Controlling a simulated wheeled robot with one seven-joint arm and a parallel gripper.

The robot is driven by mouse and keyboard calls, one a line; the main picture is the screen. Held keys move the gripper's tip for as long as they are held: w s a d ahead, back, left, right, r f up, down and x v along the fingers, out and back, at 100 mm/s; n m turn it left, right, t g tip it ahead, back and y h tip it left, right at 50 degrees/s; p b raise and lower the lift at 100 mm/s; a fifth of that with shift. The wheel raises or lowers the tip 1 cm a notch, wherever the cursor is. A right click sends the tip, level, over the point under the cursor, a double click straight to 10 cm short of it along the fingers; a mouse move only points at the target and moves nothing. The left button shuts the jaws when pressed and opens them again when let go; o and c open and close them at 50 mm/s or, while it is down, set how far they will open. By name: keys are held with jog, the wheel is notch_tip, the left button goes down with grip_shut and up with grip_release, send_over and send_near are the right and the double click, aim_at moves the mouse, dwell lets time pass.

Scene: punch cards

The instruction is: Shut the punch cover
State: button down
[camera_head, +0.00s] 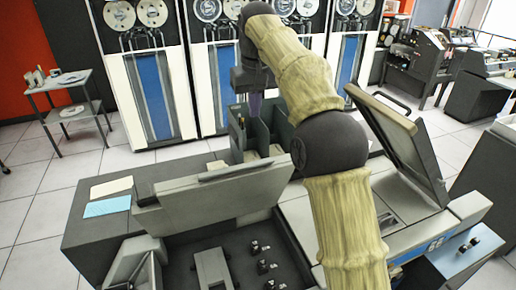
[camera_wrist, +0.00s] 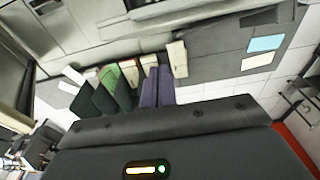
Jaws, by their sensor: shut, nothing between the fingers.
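A keypunch desk (camera_head: 90,235) fills the lower part of the head view. At its right, a grey lid (camera_head: 405,145) with a dark bar handle (camera_head: 393,102) stands raised and tilted over an open bay. At its left, another grey panel (camera_head: 215,192) is tilted up behind a black deck with several small knobs. I cannot tell which of these is called the punch cover. My gripper (camera_head: 256,106) points down above the dark card bins at the back of the desk, apart from both.
Dark bins (camera_head: 262,130) stand below my gripper; cards and dividers, one green (camera_wrist: 106,76), show in the wrist view. A white card (camera_head: 111,187) and blue card (camera_head: 107,206) lie on the desk's left. Tape cabinets (camera_head: 150,85) stand behind. My arm hides part of the desk's middle.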

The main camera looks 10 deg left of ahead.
jog(key=shift+s+d+f, duration=0.2)
jog(key=shift+s+f, duration=0.2)
jog(key=shift+f, duration=1.5)
jog(key=shift+s+d+f, duration=0.15)
jog(key=shift+s+f, duration=0.2)
jog(key=shift+f, duration=1.5)
jog(key=shift+s+d+f, duration=0.2)
jog(key=shift+s+f, duration=0.2)
jog(key=shift+f, duration=1.5)
jog(key=shift+d+f+b, duration=0.1)
jog(key=shift+b, duration=0.25)
